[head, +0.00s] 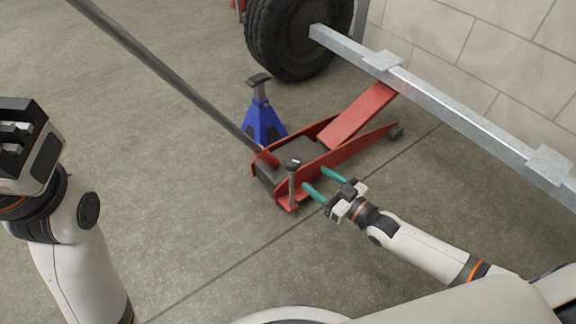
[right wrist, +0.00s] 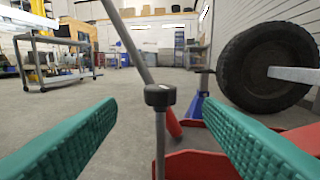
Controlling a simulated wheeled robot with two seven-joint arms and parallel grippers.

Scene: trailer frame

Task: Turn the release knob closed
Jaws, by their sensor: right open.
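The release knob (head: 293,163) is a dark cap on a thin grey upright post at the near end of the red floor jack (head: 283,190). In the right wrist view the knob (right wrist: 160,96) stands midway between my green fingers, a little beyond their tips. My right gripper (head: 317,181) is open and empty, just right of the knob post and pointing at it. It does not touch the knob. The jack's lifting arm (head: 358,115) is raised under the metal beam. My left gripper (head: 22,135) hangs at the left, far from the jack; its fingers do not show clearly.
The long jack handle (head: 165,75) slants up to the left from the jack. A blue jack stand (head: 263,122) stands behind the jack. The trailer beam (head: 440,95) and tyre (head: 295,35) are beyond. The floor in front is clear. A cart (right wrist: 58,62) stands far off.

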